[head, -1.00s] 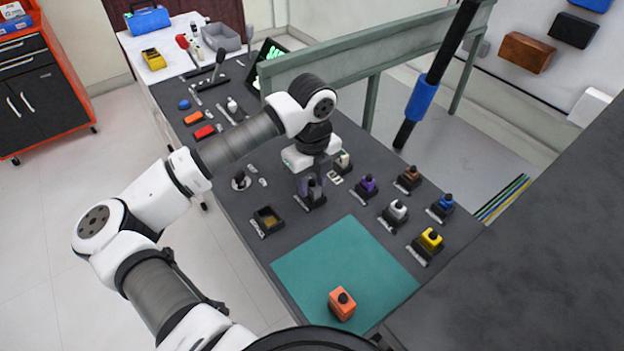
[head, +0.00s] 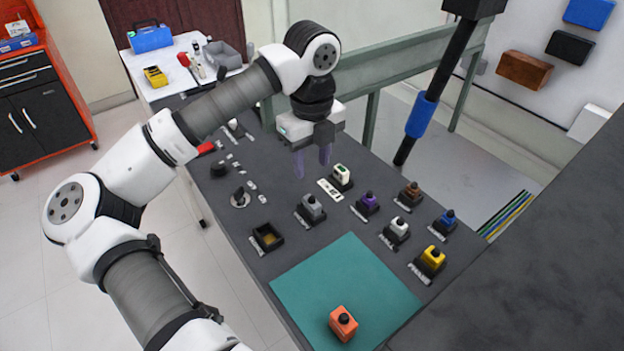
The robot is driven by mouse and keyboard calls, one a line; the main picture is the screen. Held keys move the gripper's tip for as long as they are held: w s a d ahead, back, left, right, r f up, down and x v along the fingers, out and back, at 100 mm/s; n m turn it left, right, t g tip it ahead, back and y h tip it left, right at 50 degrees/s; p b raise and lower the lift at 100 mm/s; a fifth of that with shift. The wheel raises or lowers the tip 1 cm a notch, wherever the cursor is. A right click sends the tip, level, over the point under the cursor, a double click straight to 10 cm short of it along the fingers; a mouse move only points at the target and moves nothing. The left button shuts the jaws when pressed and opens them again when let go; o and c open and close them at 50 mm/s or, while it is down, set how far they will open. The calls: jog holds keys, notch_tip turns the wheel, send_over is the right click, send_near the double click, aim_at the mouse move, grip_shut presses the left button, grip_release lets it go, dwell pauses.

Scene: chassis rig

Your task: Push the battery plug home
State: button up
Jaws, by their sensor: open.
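Several coloured plugs sit in dark sockets on the grey bench: grey (head: 311,206), white-green (head: 341,174), purple (head: 368,202), white (head: 397,227), brown (head: 411,191), blue (head: 446,219) and yellow (head: 431,257). Their labels are too small to read, so I cannot tell which is the battery plug. An orange plug (head: 343,321) with a black knob lies on the teal mat (head: 350,270). A dark socket (head: 267,237) on the left stands empty. My gripper (head: 312,168) points down, open and empty, above and behind the grey plug, clear of it.
A black post with a blue sleeve (head: 421,115) stands behind the bench near a green rail (head: 400,52). The teal mat is mostly bare.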

jog(key=shift+r, duration=0.8)
